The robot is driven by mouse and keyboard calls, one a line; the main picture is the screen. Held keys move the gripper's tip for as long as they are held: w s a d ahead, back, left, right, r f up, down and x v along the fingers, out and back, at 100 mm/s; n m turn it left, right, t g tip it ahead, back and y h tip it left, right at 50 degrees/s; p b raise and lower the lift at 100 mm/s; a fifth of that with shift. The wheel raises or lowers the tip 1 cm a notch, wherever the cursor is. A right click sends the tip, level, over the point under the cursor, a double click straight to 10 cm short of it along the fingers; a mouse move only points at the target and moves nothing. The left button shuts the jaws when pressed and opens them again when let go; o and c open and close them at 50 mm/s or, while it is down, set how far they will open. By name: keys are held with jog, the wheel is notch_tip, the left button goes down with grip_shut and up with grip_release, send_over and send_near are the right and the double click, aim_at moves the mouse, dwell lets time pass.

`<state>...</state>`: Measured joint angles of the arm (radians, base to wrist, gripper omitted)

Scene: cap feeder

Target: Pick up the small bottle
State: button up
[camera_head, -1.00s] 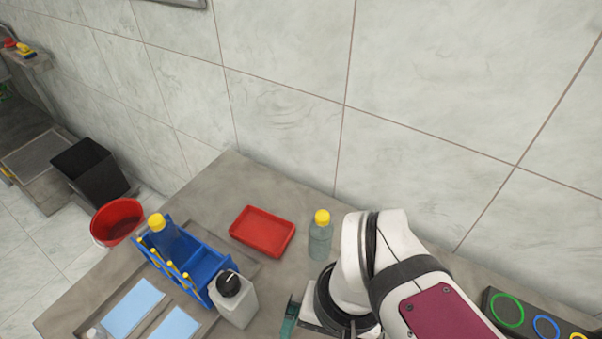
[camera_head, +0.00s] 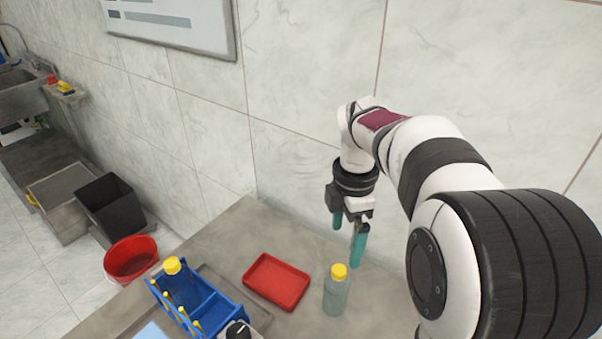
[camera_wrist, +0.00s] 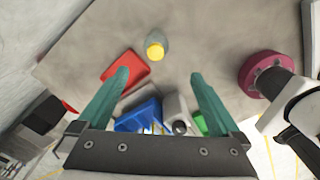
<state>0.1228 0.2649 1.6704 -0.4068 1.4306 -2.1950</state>
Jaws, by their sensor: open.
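A clear bottle with a yellow cap (camera_head: 336,295) stands upright on the table, right of the red tray. In the wrist view the bottle (camera_wrist: 157,45) shows beyond the fingertips, sideways between them. A second yellow-capped bottle (camera_head: 181,285) stands in the blue rack (camera_head: 225,297). My gripper (camera_head: 347,237) is open and empty, its teal fingers above the table and above the bottle by the red tray, not touching it. It also shows in the wrist view (camera_wrist: 160,76).
The red tray (camera_head: 276,281) lies just left of the bottle. A white container with a black cap (camera_head: 238,331) stands by the rack. A red bucket (camera_head: 131,259) and a black bin (camera_head: 110,207) are off the table at left. The tiled wall is close behind.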

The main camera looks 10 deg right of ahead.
aim_at(338, 280)
jog(key=shift+n, duration=0.4)
jog(key=f, duration=1.6)
jog(key=shift+w, duration=0.4)
grip_shut()
jog(key=shift+r, duration=0.1)
